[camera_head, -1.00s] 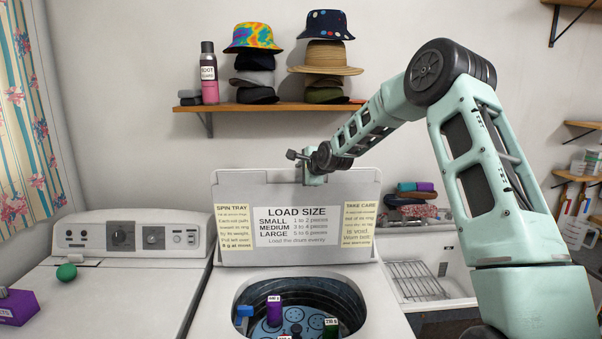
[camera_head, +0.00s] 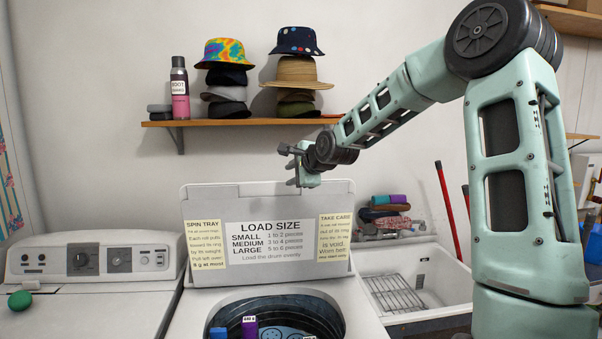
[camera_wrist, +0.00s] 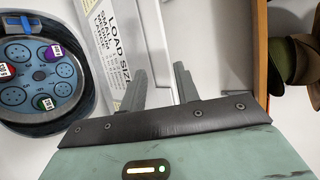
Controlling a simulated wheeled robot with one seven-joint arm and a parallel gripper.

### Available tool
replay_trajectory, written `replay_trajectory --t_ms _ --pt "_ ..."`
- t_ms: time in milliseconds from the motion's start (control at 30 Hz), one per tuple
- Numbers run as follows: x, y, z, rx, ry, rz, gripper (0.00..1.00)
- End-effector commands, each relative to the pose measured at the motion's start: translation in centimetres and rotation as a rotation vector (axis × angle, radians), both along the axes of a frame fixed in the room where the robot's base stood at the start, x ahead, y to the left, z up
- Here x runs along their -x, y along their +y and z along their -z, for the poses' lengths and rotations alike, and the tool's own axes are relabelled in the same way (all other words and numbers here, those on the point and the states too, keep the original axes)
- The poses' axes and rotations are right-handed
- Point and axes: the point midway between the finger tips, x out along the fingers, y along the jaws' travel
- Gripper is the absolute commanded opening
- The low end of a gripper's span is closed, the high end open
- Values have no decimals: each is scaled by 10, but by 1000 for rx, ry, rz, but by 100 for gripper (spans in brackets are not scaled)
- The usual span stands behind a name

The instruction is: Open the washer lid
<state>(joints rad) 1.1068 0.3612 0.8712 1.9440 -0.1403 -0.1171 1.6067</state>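The washer lid (camera_head: 205,268) stands raised and upright at the back of the washer (camera_head: 185,325), its labelled inner face toward me. The drum opening (camera_head: 334,308) below it is uncovered. My gripper (camera_head: 303,181) is at the lid's top edge, right of its middle. In the wrist view my gripper (camera_wrist: 161,88) has its two fingers apart, with the lid's edge close by them. The lid (camera_wrist: 97,8) passes beside the left finger; I cannot tell whether either finger touches it. Nothing is held.
A shelf (camera_head: 220,122) with hats and a spray can is on the wall above the lid. A second machine (camera_head: 80,300) stands left with a green ball (camera_head: 20,300) on it. A white sink (camera_head: 440,285) is at right. Colored blocks sit in the drum.

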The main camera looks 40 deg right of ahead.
Motion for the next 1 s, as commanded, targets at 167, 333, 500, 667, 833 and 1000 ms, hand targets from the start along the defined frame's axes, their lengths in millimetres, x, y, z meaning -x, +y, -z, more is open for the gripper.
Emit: replay_trajectory --t_ms 167,333,500,667,833,1000 --pt "18 0 -9 4 0 3 31" --pt "31 1 -17 1 0 3 31" --pt "39 3 -20 2 1 2 31" --pt "42 4 -22 3 1 1 31" --pt "43 5 -22 3 1 0 31" --pt "43 5 -22 3 1 0 31"
